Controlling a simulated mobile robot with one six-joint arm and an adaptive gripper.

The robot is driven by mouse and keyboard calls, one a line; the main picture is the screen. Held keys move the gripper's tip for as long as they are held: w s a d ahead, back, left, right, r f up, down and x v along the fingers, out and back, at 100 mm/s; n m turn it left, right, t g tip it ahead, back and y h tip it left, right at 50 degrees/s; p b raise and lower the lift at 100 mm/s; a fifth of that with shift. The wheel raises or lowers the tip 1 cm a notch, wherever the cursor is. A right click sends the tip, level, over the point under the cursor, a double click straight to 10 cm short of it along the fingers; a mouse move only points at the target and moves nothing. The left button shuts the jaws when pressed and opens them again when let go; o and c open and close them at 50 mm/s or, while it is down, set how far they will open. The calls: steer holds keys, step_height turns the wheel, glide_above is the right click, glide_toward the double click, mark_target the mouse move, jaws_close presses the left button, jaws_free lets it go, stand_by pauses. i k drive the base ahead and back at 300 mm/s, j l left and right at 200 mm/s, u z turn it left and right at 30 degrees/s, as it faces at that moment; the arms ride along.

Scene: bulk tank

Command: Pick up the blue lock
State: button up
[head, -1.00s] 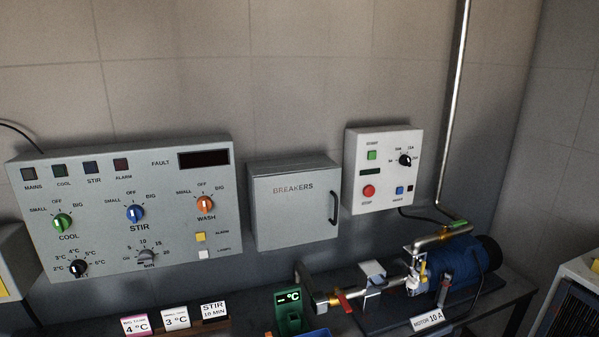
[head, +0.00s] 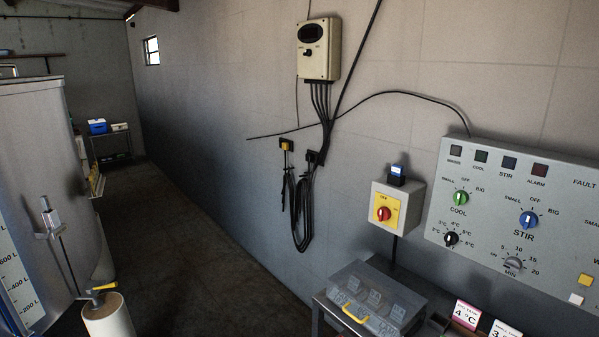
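A small dark block with a blue and white top (head: 397,173) sits on top of the grey box with the red and yellow rotary switch (head: 384,213). It may be the blue lock, but it is too small to tell for sure. Below it, a grey see-through case (head: 372,298) with a yellow handle lies on a metal table; pale shapes show in it, and I cannot make out what they are. My gripper is not in view.
The control panel (head: 520,215) with knobs hangs on the wall at the right. Small temperature cards (head: 466,314) stand below it. A large steel tank (head: 40,130) stands at the left. A clear floor aisle (head: 190,230) runs between tank and wall. Black cables (head: 303,205) hang on the wall.

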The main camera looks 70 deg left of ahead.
mark_target(397, 170)
steer(key=u, duration=1.9)
steer(key=i+j+u, duration=0.5)
steer(key=i, duration=0.15)
steer(key=i+j+u, duration=0.25)
steer(key=i+u, duration=0.2)
steer(key=i, duration=0.3)
steer(key=i+u, duration=0.5)
steer(key=i, duration=0.2)
steer(key=i+l+z, duration=0.1)
steer(key=z, duration=0.35)
steer(key=i+j+z, duration=0.1)
steer(key=i+z, duration=0.45)
steer(key=z, duration=0.35)
steer(key=i+j+z, duration=0.2)
steer(key=z, duration=0.2)
steer(key=i+j+z, duration=0.2)
steer(key=z, duration=0.25)
